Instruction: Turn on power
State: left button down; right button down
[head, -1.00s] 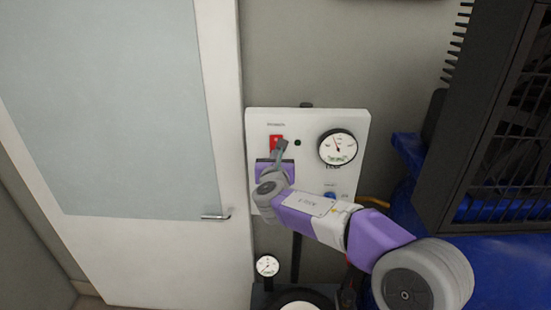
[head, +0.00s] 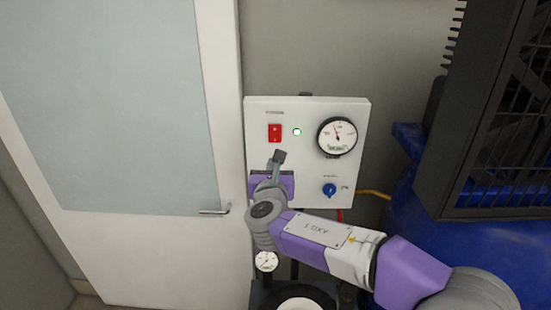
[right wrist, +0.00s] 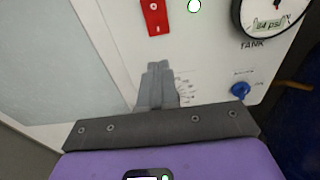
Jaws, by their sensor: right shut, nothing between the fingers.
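The red power rocker switch (head: 275,132) sits at the upper left of a white control panel (head: 310,108) on the wall. It also shows at the top of the right wrist view (right wrist: 155,14). A small indicator lamp (head: 297,132) beside it looks white and lit; it is bright with a green edge in the right wrist view (right wrist: 194,6). My right gripper (head: 279,156) is shut and empty, just below the switch and apart from it. Its closed fingers (right wrist: 159,70) point toward the panel. My left gripper is not in view.
A tank gauge (head: 337,137) and a blue knob (head: 329,190) are on the panel's right side. A door with a handle (head: 214,211) is at left. A blue tank (head: 405,195) and a dark grille are at right. A small gauge (head: 266,261) hangs below.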

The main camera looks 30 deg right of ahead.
jog(key=s+a, duration=0.3)
jog(key=s, duration=0.1)
jog(key=shift+f+b, duration=0.3)
jog(key=shift+f, duration=0.1)
